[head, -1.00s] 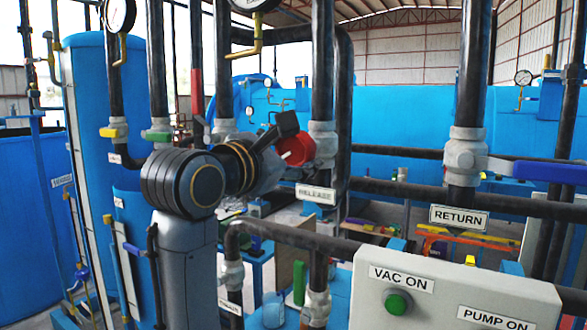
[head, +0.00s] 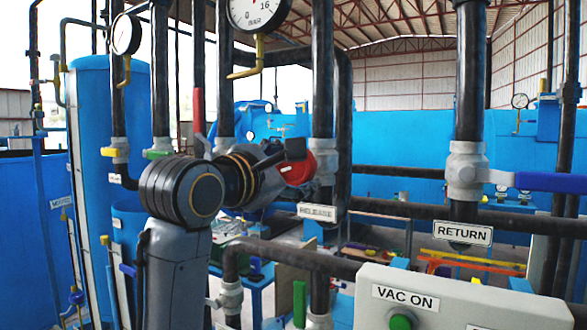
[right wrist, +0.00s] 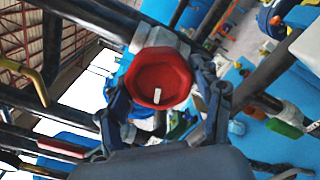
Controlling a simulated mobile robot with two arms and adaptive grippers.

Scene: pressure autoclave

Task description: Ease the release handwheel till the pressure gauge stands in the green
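The red release handwheel (head: 298,168) sits on a grey valve body on a black upright pipe, above the RELEASE label (head: 317,212). My right gripper (head: 286,158) is at the handwheel, partly hiding its left side. In the right wrist view the handwheel (right wrist: 160,78) lies between the two fingers (right wrist: 160,85), which appear to touch its opposite edges. A white mark shows on its face. A round pressure gauge (head: 257,10) is cut off by the top edge; no green zone can be made out. My left gripper is out of view.
Another gauge (head: 126,34) hangs at the upper left. A RETURN pipe with a blue lever (head: 550,182) stands at the right. The grey control box (head: 455,290) with a green VAC ON button is at the lower right. Black pipes crowd the wheel.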

